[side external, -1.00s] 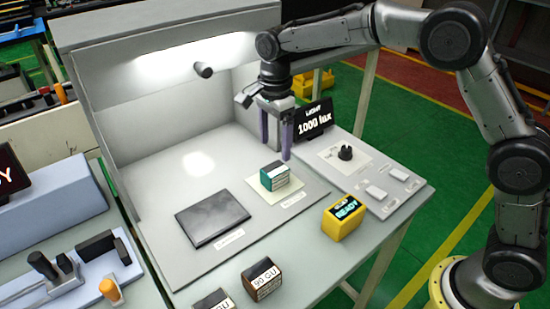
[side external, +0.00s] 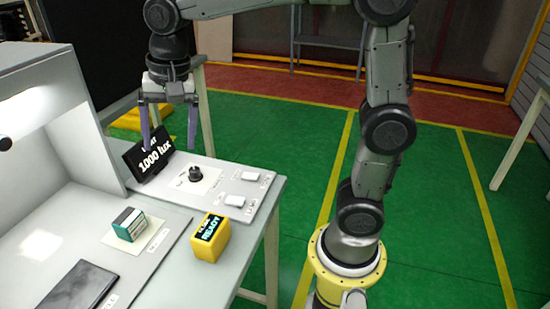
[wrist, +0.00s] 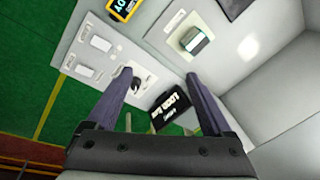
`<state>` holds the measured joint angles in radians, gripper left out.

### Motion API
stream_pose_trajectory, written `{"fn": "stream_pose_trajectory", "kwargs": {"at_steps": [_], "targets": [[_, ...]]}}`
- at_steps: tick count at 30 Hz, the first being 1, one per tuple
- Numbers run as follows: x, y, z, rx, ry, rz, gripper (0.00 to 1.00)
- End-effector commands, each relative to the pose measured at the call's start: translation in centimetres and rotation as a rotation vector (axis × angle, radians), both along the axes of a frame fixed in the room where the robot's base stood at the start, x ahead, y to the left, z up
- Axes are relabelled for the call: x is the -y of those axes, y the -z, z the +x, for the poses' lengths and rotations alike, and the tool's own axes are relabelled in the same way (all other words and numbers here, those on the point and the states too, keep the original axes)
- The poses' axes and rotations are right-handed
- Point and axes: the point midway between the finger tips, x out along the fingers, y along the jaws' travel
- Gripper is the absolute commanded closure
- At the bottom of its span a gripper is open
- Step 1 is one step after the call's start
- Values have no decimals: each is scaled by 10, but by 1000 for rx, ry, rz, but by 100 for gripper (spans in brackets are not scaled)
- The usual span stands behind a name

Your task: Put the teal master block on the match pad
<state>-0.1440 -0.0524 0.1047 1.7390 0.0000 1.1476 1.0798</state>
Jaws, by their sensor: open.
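The teal master block (side external: 129,223), teal with a white label side and dark top, sits on the pale match pad (side external: 142,236) inside the light booth. In the wrist view the block (wrist: 194,41) also rests on the pad (wrist: 178,44), toward the top. My gripper (side external: 169,147) is open and empty. It is raised above the control panel, near the light display, apart from the block. The wrist view shows its two fingers (wrist: 164,92) spread with nothing held between them.
A black "1000 lux" display (side external: 149,155) stands behind a panel with a black knob (side external: 195,174) and white switches (side external: 235,201). A yellow meter reading READY (side external: 210,238) stands at the table's front. A dark flat panel (side external: 80,287) lies left of the pad.

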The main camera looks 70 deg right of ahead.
Motion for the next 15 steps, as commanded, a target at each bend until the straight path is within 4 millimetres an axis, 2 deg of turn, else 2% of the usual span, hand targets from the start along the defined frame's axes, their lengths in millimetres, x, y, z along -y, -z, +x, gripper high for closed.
{"fn": "stream_pose_trajectory", "kwargs": {"at_steps": [1, 4, 9, 12, 15], "targets": [[9, -6, -23, 35, -78, -17, 15], [23, -8, -64, 98, -255, -64, 15], [40, 5, -129, 197, -541, -174, 15], [46, 19, -159, 238, -681, -241, 15], [50, 32, -179, 265, -784, -295, 15]]}}
